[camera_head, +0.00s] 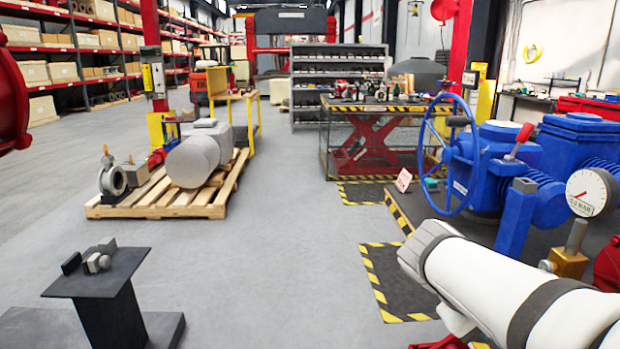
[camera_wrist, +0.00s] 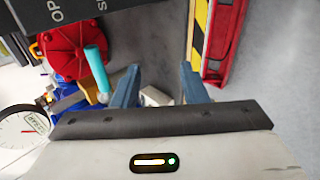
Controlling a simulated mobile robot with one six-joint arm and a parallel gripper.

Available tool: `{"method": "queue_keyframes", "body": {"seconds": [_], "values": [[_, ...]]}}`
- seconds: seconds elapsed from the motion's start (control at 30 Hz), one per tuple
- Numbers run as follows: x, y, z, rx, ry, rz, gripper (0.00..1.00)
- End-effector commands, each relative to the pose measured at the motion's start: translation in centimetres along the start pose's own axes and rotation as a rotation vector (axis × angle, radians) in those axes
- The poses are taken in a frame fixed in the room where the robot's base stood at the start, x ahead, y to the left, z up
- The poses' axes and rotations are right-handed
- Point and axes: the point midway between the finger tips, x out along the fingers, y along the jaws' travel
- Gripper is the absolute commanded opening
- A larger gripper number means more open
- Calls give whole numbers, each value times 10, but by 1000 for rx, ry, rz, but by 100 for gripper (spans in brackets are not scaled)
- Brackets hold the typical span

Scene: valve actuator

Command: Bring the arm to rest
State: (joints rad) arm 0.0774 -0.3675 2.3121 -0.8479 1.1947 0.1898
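My gripper (camera_wrist: 159,78) shows in the wrist view with its two blue-grey fingers spread apart. A small pale block shape (camera_wrist: 155,97) shows between the fingers near their bases; I cannot tell whether it is part of the gripper or something beyond it. No finger touches it visibly. In the head view my white arm reaches in from the lower right, and the fingers cannot be made out there. The blue valve actuator (camera_head: 490,165) with its blue handwheel (camera_head: 447,155) stands behind my arm.
A pressure gauge (camera_head: 592,192) and a red-tipped lever (camera_head: 519,142) are close to my arm. In the wrist view a red round cover (camera_wrist: 70,50) and cyan lever (camera_wrist: 97,68) are near the fingers. A dark stand (camera_head: 100,275) and loaded pallet (camera_head: 160,205) are left; the middle floor is clear.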

Motion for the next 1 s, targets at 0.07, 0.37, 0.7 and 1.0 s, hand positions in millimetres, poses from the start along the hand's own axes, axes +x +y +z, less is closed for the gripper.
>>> {"method": "queue_keyframes", "body": {"seconds": [0.07,0.37,0.7,1.0], "values": [[-30,-5,3,3,24,-128,39],[-114,-57,7,72,120,-578,39],[-153,-79,6,140,166,-772,39],[-152,-80,6,141,165,-773,39]]}}
